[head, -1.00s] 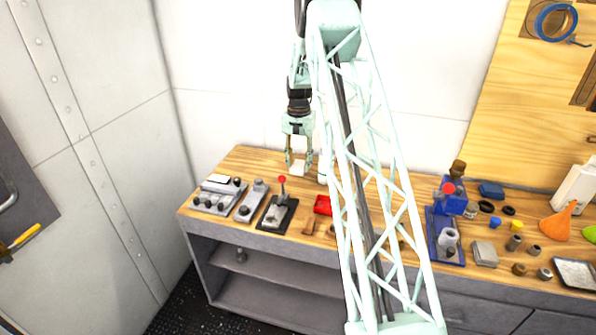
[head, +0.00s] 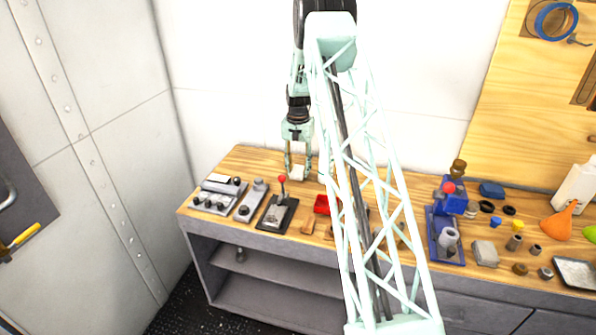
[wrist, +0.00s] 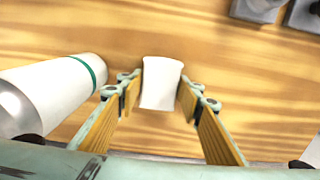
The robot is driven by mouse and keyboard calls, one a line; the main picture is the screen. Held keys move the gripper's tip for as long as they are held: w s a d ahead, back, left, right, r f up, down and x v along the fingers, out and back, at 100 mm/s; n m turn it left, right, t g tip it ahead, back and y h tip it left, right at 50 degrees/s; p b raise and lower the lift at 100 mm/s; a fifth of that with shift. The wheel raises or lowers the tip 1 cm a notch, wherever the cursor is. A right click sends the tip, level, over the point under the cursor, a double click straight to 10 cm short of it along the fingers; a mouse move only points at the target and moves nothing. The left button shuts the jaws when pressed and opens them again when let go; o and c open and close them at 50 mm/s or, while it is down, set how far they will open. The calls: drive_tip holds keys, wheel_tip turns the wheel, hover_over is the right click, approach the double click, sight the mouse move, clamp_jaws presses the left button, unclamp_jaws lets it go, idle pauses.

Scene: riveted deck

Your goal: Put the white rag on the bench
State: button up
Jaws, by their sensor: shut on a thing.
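The white rag (wrist: 161,84) is between my gripper's two fingers in the wrist view, with the wooden bench top (wrist: 215,50) behind it. It also shows as a small white piece (head: 297,173) in the head view, at the fingertips. My gripper (head: 298,172) points down over the back left part of the bench (head: 243,160). In the wrist view my gripper (wrist: 160,92) is shut on the rag. I cannot tell whether the rag touches the bench top.
A white cylinder with a green band (wrist: 60,92) lies left of my gripper in the wrist view. Grey control boxes (head: 214,201) and a red-knobbed lever (head: 279,207) stand in front of it. My arm's lattice hides the middle of the bench. A blue vise-like tool (head: 445,235) stands farther right.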

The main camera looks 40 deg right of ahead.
sight(298, 170)
drive_tip(key=shift+f, duration=0.2)
idle(0.3)
drive_tip(key=o, duration=0.8)
drive_tip(key=shift+r, duration=0.2)
drive_tip(key=shift+r+p, duration=0.45)
drive_tip(key=shift+r, duration=5.55)
